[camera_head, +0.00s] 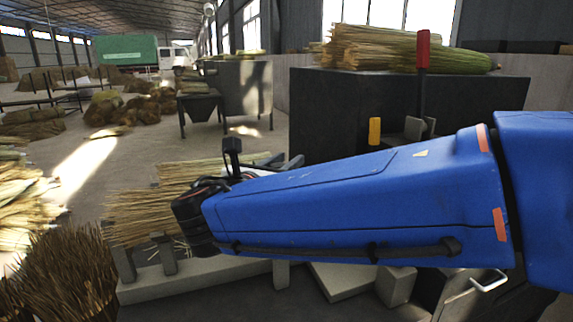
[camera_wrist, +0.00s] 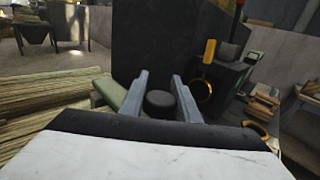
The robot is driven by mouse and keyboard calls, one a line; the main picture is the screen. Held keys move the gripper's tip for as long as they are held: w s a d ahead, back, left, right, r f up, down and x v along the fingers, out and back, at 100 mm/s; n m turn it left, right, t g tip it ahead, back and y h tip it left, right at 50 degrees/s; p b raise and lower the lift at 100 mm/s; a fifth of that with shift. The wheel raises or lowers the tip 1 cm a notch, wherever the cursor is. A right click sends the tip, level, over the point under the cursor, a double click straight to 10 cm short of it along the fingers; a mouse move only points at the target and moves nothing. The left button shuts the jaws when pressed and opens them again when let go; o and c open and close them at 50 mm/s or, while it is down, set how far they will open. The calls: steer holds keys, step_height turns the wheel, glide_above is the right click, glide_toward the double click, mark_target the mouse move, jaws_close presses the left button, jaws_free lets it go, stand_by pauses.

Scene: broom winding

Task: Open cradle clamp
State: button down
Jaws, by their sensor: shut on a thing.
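My gripper (camera_wrist: 161,92) shows two grey fingers on either side of a dark round knob (camera_wrist: 160,104), and it is shut on this knob, which looks like the clamp's handle. A green bar (camera_wrist: 110,90) lies just left of the fingers in the wrist view. A bundle of straw (camera_wrist: 45,105) lies left of it. In the head view the straw (camera_head: 140,213) rests on a pale cradle (camera_head: 195,278) with grey uprights. My blue arm hides the cradle's right part and most of my gripper there, so the clamp is not clearly seen.
A dark machine block (camera_head: 340,105) stands behind the arm, with a straw bundle (camera_head: 390,48) on top. A red-handled lever (camera_head: 422,52) and a yellow handle (camera_head: 375,131) stand in front of it. Brown bristles (camera_head: 55,270) fill the lower left. The floor beyond is partly clear.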

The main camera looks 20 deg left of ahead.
steer(key=w+a+r+n+g, duration=0.2)
steer(key=w+a+r+g, duration=0.1)
steer(key=w+a, duration=0.2)
steer(key=w+a+r+n+g+h, duration=0.1)
steer(key=w+a+r+n+g, duration=0.1)
steer(key=w, duration=0.6)
steer(key=a+r+g, duration=0.1)
steer(key=a+r, duration=0.1)
steer(key=a, duration=0.1)
steer(key=shift+w+a+r+n, duration=0.15)
steer(key=shift+r+n, duration=0.15)
steer(key=shift+n, duration=0.1)
steer(key=shift+a, duration=0.1)
stand_by(1.1)
steer(key=c, duration=1.7)
jaws_free()
steer(key=o, duration=0.3)
steer(key=shift+a+f, duration=0.1)
steer(key=shift+a, duration=0.1)
steer(key=shift+d, duration=0.1)
steer(key=shift+d+r, duration=0.2)
steer(key=shift+r, duration=0.1)
